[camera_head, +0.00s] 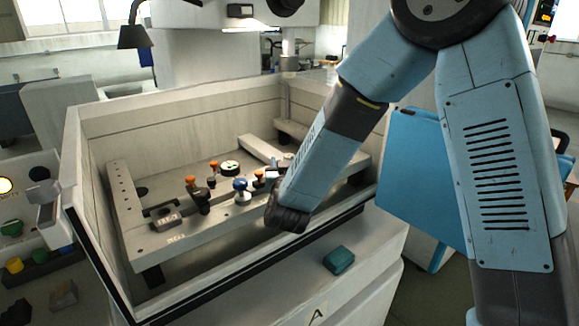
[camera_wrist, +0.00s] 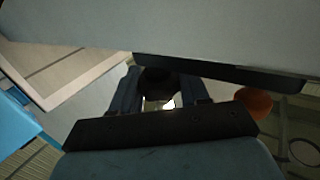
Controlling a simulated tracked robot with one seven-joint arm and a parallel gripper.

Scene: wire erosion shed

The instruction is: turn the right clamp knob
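The right clamp, mostly hidden by my wrist in the head view, shows an orange ball (camera_head: 258,174) beside my gripper. In the wrist view an orange ball (camera_wrist: 253,103) lies just right of my gripper (camera_wrist: 162,88). A dark rounded piece, seemingly the clamp knob (camera_wrist: 157,78), sits between the two fingers. Whether the fingers press on it or only stand around it is not clear. In the head view my gripper (camera_head: 277,175) is low over the work frame, largely behind my wrist. The left clamp has an orange ball (camera_head: 190,180) and a dark knob (camera_head: 202,201).
A blue knob (camera_head: 240,185) and a round white-and-green dial (camera_head: 230,167) stand left of my gripper. A dark block (camera_head: 166,218) sits on the frame's left. A teal block (camera_head: 339,260) lies outside on the ledge.

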